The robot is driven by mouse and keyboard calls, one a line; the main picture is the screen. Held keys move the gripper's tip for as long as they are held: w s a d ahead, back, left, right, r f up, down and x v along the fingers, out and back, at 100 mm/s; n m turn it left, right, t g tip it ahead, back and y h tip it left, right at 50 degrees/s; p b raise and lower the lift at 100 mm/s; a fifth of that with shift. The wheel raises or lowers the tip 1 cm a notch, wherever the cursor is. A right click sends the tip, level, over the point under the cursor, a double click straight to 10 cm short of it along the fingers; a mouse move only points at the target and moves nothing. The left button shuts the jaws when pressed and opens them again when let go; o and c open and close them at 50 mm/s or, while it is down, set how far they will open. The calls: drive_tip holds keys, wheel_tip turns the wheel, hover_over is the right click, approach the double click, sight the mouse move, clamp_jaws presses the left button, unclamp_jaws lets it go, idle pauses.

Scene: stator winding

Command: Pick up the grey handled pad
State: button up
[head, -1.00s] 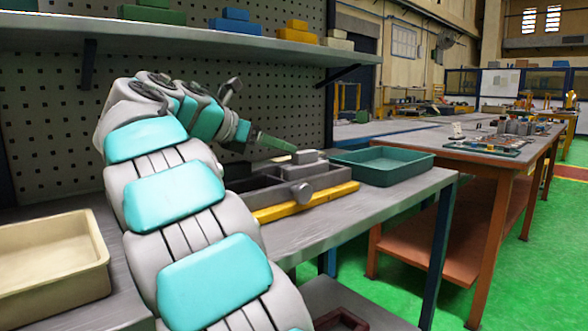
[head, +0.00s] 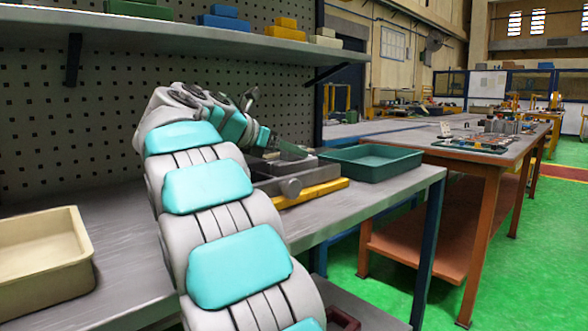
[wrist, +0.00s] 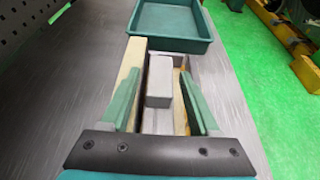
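A grey block, seemingly the handle of the grey handled pad (wrist: 159,82), shows in the wrist view between my two green fingers, with a gap on each side. Its grey base lies under it, partly hidden. My gripper (wrist: 160,78) is open around the block, and no contact is visible. In the head view my gripper (head: 290,148) is low over the dark grey holder (head: 268,187) with a round knob, and my arm and fingers hide much of the pad.
A green tray (head: 368,164) stands just beyond the holder. A yellow bar (head: 312,192) lies along the holder's front. A cream bin (head: 42,258) stands at the left. A shelf (head: 180,38) with coloured blocks runs above, before a pegboard. The bench front at right is clear.

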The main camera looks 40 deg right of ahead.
clamp_jaws()
idle(1.2)
